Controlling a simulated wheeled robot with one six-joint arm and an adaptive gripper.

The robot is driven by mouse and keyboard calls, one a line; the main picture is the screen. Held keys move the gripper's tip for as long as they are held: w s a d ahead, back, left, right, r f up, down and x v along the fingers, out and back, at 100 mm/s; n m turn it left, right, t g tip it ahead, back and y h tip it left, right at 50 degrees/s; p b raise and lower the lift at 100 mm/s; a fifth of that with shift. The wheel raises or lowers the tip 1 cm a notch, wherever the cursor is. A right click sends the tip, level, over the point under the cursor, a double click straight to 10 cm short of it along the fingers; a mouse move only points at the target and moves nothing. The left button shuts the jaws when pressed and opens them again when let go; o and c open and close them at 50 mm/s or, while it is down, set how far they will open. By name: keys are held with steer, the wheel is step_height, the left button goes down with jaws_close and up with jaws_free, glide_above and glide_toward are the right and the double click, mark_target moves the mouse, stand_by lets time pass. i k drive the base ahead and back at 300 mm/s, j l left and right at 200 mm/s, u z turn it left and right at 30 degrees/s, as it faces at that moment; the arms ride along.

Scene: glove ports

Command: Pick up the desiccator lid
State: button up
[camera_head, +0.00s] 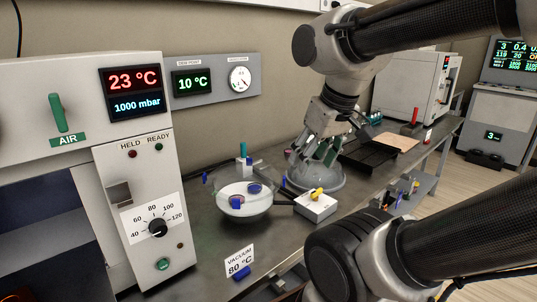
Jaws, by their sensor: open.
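The desiccator lid appears to be the grey translucent dome (318,180) on the dark bench, right of the middle of the view. My gripper (318,152) points down at the top of the dome, fingers open and on either side of its top. The fingers hide the top of the dome, and I cannot tell whether they touch it. The desiccator bowl (243,209) stands left of the dome, clear-walled with a white inside and blue pieces in and on it.
A white block with a yellow knob (317,204) stands in front of the dome. The large oven-like cabinet (145,215) bounds the left. A "VACUUM 80 °C" card (239,262) stands near the bench front. A dark tray (367,157) lies right of the gripper. My arm covers the right foreground.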

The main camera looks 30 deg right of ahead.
mark_target(318, 176)
steer(key=k+l, duration=0.1)
steer(key=l, duration=0.3)
steer(key=k+l+u, duration=0.1)
steer(key=l, duration=0.3)
steer(key=k+l+u, duration=0.1)
steer(key=l, duration=0.3)
steer(key=i+l, duration=0.15)
steer(key=l, duration=0.25)
steer(key=i+l+u, duration=0.1)
steer(key=l, duration=0.35)
steer(key=i+l, duration=0.2)
steer(key=l, duration=0.2)
steer(key=u, duration=0.05)
